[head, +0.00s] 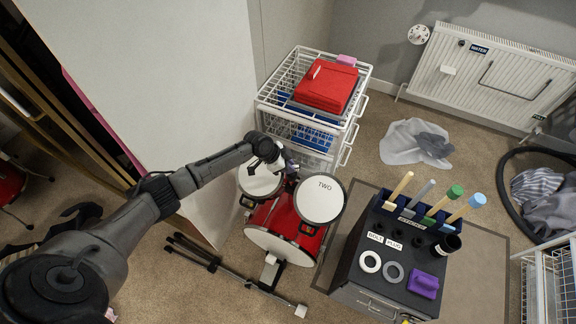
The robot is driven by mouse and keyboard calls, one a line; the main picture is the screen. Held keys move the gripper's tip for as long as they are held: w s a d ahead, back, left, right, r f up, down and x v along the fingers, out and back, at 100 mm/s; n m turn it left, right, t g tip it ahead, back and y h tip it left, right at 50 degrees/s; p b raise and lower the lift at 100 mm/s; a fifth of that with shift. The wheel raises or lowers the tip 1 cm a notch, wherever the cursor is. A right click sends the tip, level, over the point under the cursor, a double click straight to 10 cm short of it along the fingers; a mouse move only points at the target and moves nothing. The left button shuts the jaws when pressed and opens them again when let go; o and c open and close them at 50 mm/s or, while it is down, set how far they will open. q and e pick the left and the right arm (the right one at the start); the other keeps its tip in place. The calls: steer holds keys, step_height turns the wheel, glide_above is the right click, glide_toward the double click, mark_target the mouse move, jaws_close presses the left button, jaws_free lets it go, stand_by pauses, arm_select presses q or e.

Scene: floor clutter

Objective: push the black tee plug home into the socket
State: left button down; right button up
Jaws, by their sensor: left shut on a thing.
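My left gripper (279,165) is over the red drum set, near the rims of its two small drums. It is shut on a small dark thing (291,170), mostly hidden by the fingers. I cannot tell whether this is the black tee plug. A dark cabinet (345,270) stands to the right, apart from the gripper. Its top has a panel lettered HOLE PLUG (384,241) with small dark round fittings (378,230) behind it. I cannot tell which, if any, is the socket. My right gripper is not in view.
The cabinet top also holds upright coloured handles (452,194), a black cup (447,245), two rings (370,262) and a purple block (423,284). The red drum set (287,215) and a white wire basket rack (290,92) stand close to the gripper. A white panel (165,80) rises at left.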

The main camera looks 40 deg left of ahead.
arm_select(q)
steer(key=c, duration=1)
jaws_free()
steer(key=shift+c, duration=0.2)
steer(key=p+v, duration=0.1)
steer(key=v, duration=1.2)
steer(key=shift+s+r, duration=0.25)
steer(key=shift+r, duration=0.05)
steer(key=shift+a, duration=0.15)
